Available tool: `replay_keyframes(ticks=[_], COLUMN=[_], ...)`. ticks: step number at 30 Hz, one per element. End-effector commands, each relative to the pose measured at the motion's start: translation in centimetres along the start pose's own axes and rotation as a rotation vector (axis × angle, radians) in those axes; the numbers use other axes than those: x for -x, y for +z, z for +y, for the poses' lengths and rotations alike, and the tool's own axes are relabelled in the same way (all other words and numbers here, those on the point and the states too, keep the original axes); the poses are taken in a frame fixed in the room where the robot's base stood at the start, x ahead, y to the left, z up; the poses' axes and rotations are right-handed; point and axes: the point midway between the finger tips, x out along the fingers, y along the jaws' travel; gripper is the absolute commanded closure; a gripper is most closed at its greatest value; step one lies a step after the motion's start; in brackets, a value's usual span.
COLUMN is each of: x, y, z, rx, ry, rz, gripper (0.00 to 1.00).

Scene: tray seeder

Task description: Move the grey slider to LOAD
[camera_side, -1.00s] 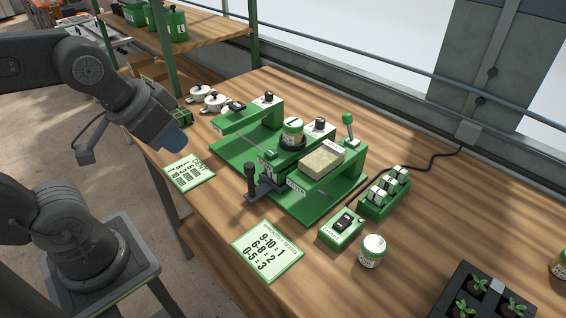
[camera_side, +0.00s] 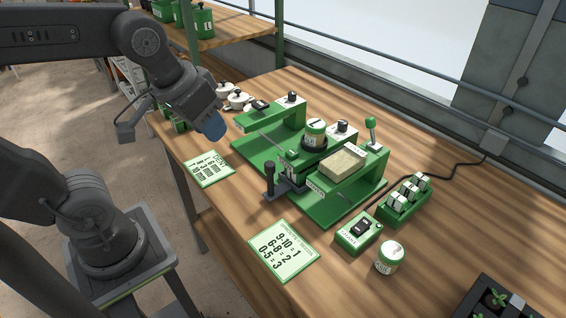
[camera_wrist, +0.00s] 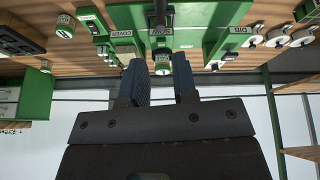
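The grey slider (camera_side: 290,187) is a dark grey piece with an upright black handle (camera_side: 269,179), at the front middle of the green seeder (camera_side: 330,212). In the wrist view a dark upright handle (camera_wrist: 160,10) shows at the top, by the middle label. I cannot read a LOAD mark in either view. My gripper (camera_side: 212,125) is in the air left of the seeder, apart from the slider. Its two blue fingers (camera_wrist: 160,72) are spread with nothing between them.
Two printed cards (camera_side: 208,169) (camera_side: 282,252) lie at the table's front. A switch box (camera_side: 359,233), a lidded jar (camera_side: 390,257) and a green holder of white packets (camera_side: 404,202) stand right of the seeder. White pots (camera_side: 238,99) stand behind, left. Air around my gripper is clear.

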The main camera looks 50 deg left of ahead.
Motion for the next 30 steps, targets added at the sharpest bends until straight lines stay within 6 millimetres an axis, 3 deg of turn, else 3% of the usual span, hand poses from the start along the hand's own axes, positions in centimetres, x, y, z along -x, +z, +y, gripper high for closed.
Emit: replay_keyframes(ticks=[7, 15, 23, 30], x=[-2.5, -5.7, -7.4, -11.5], y=[-6.2, -9.9, -9.9, -8.0], z=[1.0, 1.6, 1.6, 1.3], rx=[0.349, 0.601, 0.641, 0.639], ry=[-0.071, -0.168, -0.187, -0.187], rz=[-0.220, -0.354, -0.374, -0.374], gripper=[0.49, 0.48, 0.48, 0.48])
